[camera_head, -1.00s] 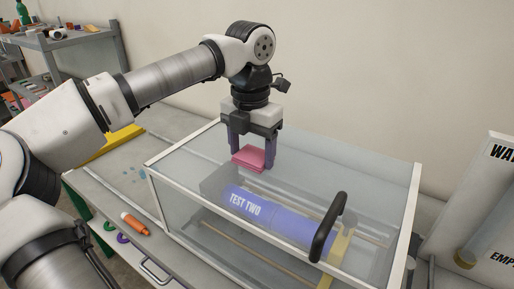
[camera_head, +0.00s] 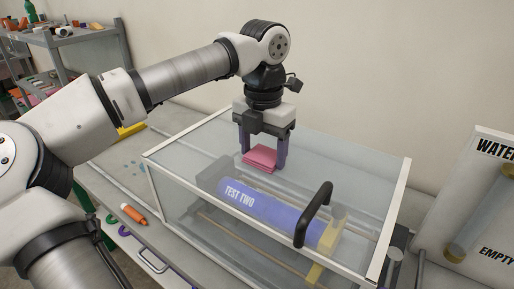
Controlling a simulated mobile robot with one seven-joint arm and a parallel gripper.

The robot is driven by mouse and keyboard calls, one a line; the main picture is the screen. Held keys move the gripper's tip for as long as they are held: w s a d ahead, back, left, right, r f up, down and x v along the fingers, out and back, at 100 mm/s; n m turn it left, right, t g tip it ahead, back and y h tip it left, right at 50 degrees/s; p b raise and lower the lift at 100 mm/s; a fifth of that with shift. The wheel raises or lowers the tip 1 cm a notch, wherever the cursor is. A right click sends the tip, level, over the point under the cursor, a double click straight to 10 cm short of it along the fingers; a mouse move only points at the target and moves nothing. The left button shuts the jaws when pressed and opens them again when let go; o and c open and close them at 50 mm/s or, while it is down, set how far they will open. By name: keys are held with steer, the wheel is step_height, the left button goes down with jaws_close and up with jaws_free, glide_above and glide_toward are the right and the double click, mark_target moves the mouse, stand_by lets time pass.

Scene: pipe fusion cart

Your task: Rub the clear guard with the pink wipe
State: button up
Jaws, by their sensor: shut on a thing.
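The clear guard (camera_head: 185,165) is a see-through box with white edges and a black handle (camera_head: 314,214) at its front right. It is closed over a blue pipe marked "TEST TWO" (camera_head: 262,212). My gripper (camera_head: 264,156) points down over the guard's top, toward the back and middle. Its purple fingers are shut on the folded pink wipe (camera_head: 260,158). The wipe is at or just above the top panel; I cannot tell for sure if it touches.
An orange marker (camera_head: 133,214) lies on the bench left of the guard. A white panel marked "WATER" and "EMPTY" (camera_head: 488,190) stands at the right. A grey shelf (camera_head: 85,45) with loose items is at the far left. The wall is close behind.

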steer(key=shift+s+d+r, duration=0.2)
steer(key=shift+d, duration=0.1)
step_height(320, 180, up, 3)
steer(key=shift+f+p, duration=0.2)
steer(key=shift+p, duration=0.65)
steer(key=shift+a+r+p, duration=0.1)
steer(key=shift+r+p, duration=0.45)
steer(key=shift+r, duration=0.15)
steer(key=shift+r+p, duration=0.55)
steer(key=shift+r, duration=0.25)
steer(key=shift+r+p, duration=0.75)
steer(key=shift+r, duration=0.35)
